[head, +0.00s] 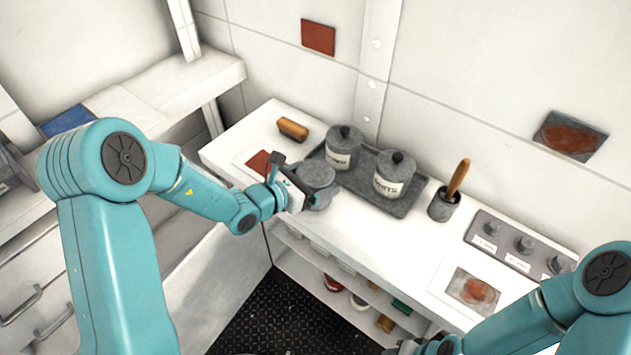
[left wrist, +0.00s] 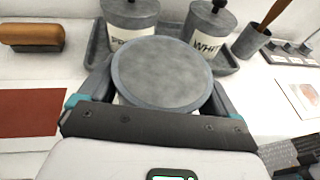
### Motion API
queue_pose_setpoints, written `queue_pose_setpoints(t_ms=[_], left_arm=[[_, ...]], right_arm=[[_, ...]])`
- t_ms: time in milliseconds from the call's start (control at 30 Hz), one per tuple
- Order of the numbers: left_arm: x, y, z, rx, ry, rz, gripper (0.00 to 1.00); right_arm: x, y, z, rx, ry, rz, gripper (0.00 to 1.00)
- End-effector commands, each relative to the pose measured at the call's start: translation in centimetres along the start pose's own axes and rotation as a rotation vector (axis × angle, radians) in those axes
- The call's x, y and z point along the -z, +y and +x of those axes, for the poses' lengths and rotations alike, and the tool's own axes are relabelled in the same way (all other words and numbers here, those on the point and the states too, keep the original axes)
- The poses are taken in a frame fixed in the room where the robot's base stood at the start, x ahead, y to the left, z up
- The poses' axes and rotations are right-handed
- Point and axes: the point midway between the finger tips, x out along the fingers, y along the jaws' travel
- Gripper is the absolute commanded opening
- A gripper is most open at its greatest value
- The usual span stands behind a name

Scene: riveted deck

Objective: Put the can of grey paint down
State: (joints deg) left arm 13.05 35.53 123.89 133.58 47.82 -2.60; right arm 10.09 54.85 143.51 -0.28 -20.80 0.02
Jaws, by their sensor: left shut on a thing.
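The can of grey paint (head: 315,176) shows as a round grey top at the front left of the tray in the head view. It also fills the middle of the left wrist view (left wrist: 162,72). My left gripper (head: 312,192) is shut on it, with a finger on either side. The can's lower part is hidden, so I cannot tell whether it touches the counter (head: 375,235). My right arm comes in at the bottom right; its gripper end is cut off at the lower edge.
A dark tray (head: 407,203) holds two lidded, labelled cans (head: 343,148) (head: 394,175). A wooden-handled brush stands in a grey pot (head: 443,206). A brown-handled brush (head: 293,129) and a red swatch card (head: 258,163) lie left. A knob panel (head: 515,243) is right. Counter front is clear.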

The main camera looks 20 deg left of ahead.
Motion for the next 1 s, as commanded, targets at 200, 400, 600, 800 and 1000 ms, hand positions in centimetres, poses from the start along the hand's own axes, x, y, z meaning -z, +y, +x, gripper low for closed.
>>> queue_pose_setpoints(t_ms=[200, 400, 600, 800, 1000], left_arm=[[1.2, 0.1, 0.5, -0.002, -0.005, 0.001, 0.42], [1.3, 0.1, 0.5, -0.002, -0.005, 0.001, 0.42], [1.6, 0.0, 0.6, -0.001, -0.001, 0.000, 1.00], [1.5, 0.0, 0.5, -0.001, -0.001, 0.000, 1.00], [1.5, 0.2, -1.7, -0.006, -0.002, 0.000, 1.00]], right_arm=[[0.0, -0.1, -0.1, 0.000, 0.000, 0.000, 0.43], [0.0, 0.0, 0.0, 0.000, 0.000, 0.000, 0.43], [0.0, 0.1, 0.3, 0.000, 0.000, 0.000, 0.43], [0.0, 0.0, 0.1, 0.000, 0.000, 0.000, 0.43], [0.0, 0.2, 0.7, 0.000, 0.000, 0.000, 0.43]])
